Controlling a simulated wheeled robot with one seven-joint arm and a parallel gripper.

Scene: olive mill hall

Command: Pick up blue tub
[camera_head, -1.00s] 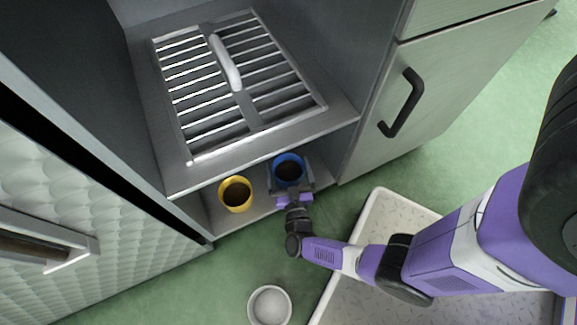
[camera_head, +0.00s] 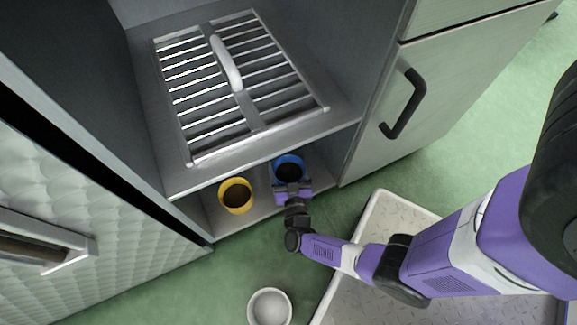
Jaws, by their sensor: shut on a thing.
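The blue tub (camera_head: 288,160) stands upright on the low shelf under the slatted rack, with dark contents inside. My gripper (camera_head: 291,184) is at its near side, shut on the tub. The jaws hide the tub's lower front, and I cannot tell whether its base touches the shelf.
A yellow tub (camera_head: 236,195) with brown contents stands just left on the same low shelf (camera_head: 222,224). The metal rack (camera_head: 247,126) with a pale bar lies above. A cabinet with a black handle (camera_head: 403,104) is to the right. A white bowl (camera_head: 269,306) sits on the green floor.

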